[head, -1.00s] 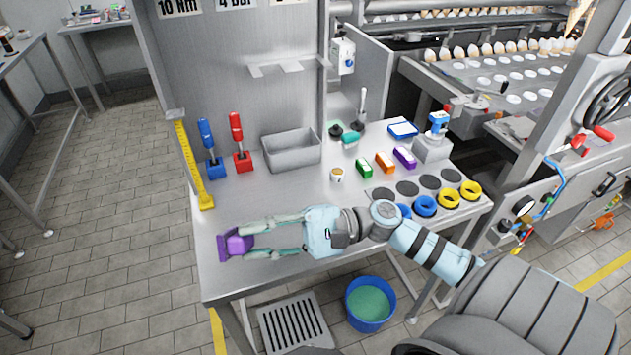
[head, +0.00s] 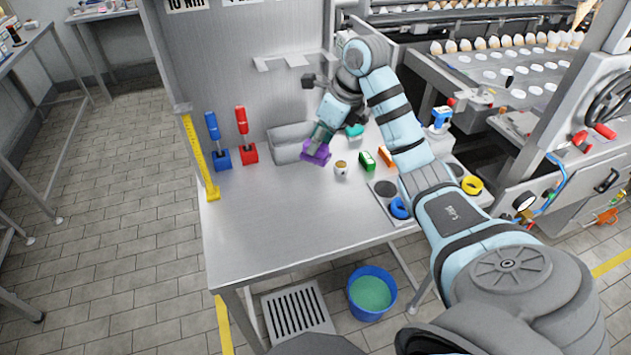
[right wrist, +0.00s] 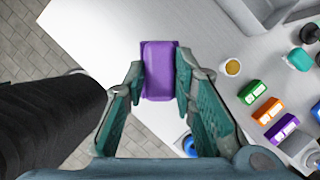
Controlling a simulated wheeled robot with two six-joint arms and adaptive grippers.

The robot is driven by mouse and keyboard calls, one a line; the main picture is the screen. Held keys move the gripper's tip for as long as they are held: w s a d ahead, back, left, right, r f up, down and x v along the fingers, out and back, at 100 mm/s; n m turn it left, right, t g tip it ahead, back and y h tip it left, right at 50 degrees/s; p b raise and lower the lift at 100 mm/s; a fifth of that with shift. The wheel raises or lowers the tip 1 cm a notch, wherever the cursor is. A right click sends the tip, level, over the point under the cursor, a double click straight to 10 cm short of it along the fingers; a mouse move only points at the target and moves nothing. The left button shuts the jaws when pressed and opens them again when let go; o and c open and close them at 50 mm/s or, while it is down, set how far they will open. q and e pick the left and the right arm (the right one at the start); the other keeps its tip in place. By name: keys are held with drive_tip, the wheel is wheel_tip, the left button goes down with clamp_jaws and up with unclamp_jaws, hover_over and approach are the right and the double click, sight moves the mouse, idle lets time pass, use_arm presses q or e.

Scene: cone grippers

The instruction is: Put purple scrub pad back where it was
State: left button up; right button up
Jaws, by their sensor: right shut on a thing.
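My right gripper (head: 321,137) is shut on the purple scrub pad (head: 316,153). In the head view the pad shows just in front of the grey bin's right end, left of a small round cup (head: 341,168). In the right wrist view the pad (right wrist: 159,72) sits between both fingers, over the bare tabletop; its exact height is unclear. A green block (right wrist: 252,92), an orange block (right wrist: 267,111) and another purple block (right wrist: 283,128) stand in a row to the right. My left gripper is not in view.
The grey bin (head: 287,136) stands at the back. A blue tool (head: 216,142) and a red tool (head: 245,136) stand left of it in holders. A yellow ruler (head: 200,160) marks the left edge. The front of the steel table (head: 275,232) is clear.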

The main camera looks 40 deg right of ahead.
wheel_tip(320, 180, down, 8)
drive_tip(key=b, duration=0.6)
drive_tip(key=shift+f, duration=0.25)
wheel_tip(320, 180, down, 10)
drive_tip(key=shift+a+f, duration=0.1)
drive_tip(key=shift+f, duration=0.15)
clamp_jaws()
drive_tip(key=o, duration=1)
unclamp_jaws()
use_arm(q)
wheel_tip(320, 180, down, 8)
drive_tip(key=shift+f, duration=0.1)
use_arm(e)
drive_tip(key=shift+r, duration=0.1)
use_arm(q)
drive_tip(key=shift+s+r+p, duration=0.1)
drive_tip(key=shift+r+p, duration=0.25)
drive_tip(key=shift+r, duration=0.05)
use_arm(e)
drive_tip(key=v, duration=1.2)
drive_tip(key=shift+w, duration=0.1)
